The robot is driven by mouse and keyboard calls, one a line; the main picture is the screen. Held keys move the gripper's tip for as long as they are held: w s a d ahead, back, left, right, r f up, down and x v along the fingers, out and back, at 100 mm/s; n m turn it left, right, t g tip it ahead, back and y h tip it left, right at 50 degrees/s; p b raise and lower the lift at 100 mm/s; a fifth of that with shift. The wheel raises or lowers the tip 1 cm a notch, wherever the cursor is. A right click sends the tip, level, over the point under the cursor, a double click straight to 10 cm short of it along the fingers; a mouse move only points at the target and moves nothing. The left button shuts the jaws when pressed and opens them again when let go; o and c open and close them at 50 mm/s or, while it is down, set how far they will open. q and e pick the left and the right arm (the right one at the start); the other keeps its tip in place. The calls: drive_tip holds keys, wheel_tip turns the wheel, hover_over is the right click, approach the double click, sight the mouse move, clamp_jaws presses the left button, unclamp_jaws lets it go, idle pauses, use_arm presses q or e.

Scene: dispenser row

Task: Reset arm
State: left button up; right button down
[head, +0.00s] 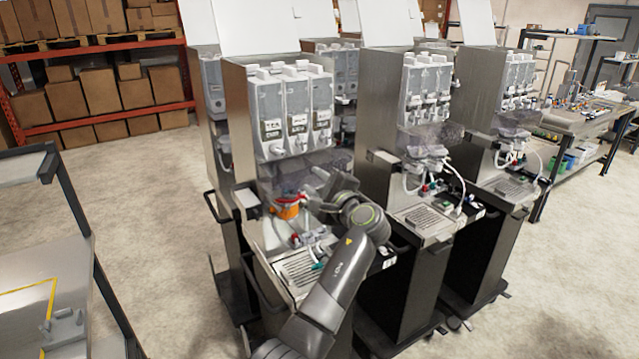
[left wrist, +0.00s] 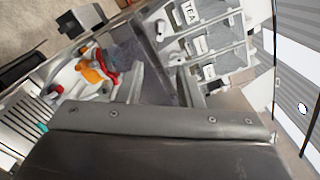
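My left arm reaches up to the nearest dispenser (head: 292,110). My left gripper (head: 318,192) is in front of its lower part, below the clear containers. In the left wrist view its two fingers (left wrist: 165,85) stand apart with nothing seen between them, and the dark gripper body fills the bottom. An orange and red part (head: 288,209) is just left of the gripper in the head view; it also shows in the left wrist view (left wrist: 96,72), apart from the fingers. The labelled containers (left wrist: 205,45) are beyond the fingers. My right gripper is not in view.
More dispensers (head: 405,120) stand close on the right in a row. A drip grille (head: 298,268) lies below my left gripper. A dark-framed table (head: 30,285) is at the left, cardboard boxes on a rack (head: 100,95) behind. Open floor lies between table and dispensers.

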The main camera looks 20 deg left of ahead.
use_arm(q)
drive_tip(key=shift+w+a, duration=0.1)
drive_tip(key=shift+a, duration=0.05)
drive_tip(key=s+a+f+g+h+b, duration=0.1)
drive_tip(key=s+f+h+b, duration=0.2)
drive_tip(key=f, duration=1.6)
drive_tip(key=s+a+f+g+h+b, duration=0.1)
drive_tip(key=s+f+h+b, duration=0.2)
drive_tip(key=f, duration=1.7)
drive_tip(key=s+a+f+n+g+h+b, duration=0.1)
drive_tip(key=s+f+h, duration=0.1)
drive_tip(key=s+f, duration=0.45)
drive_tip(key=s+f+n+g+h, duration=0.1)
drive_tip(key=s+f, duration=0.2)
drive_tip(key=f, duration=0.7)
drive_tip(key=s+f+n+g+h+b, duration=0.2)
drive_tip(key=s+f+n+g+b, duration=0.1)
drive_tip(key=s+f, duration=1.05)
drive_tip(key=s+a+f+n+g+b, duration=0.1)
drive_tip(key=s+f+n, duration=0.2)
drive_tip(key=s, duration=0.8)
drive_tip(key=s+f+n+g+h+b, duration=0.1)
drive_tip(key=s+f+n, duration=0.2)
drive_tip(key=s+f, duration=0.4)
drive_tip(key=s+a+f+n+g+h+b, duration=0.1)
drive_tip(key=s+f, duration=0.4)
drive_tip(key=s, duration=1.2)
drive_tip(key=shift+a+n+b, duration=0.3)
drive_tip(key=shift+n+b, duration=0.3)
drive_tip(key=shift+n, duration=0.6)
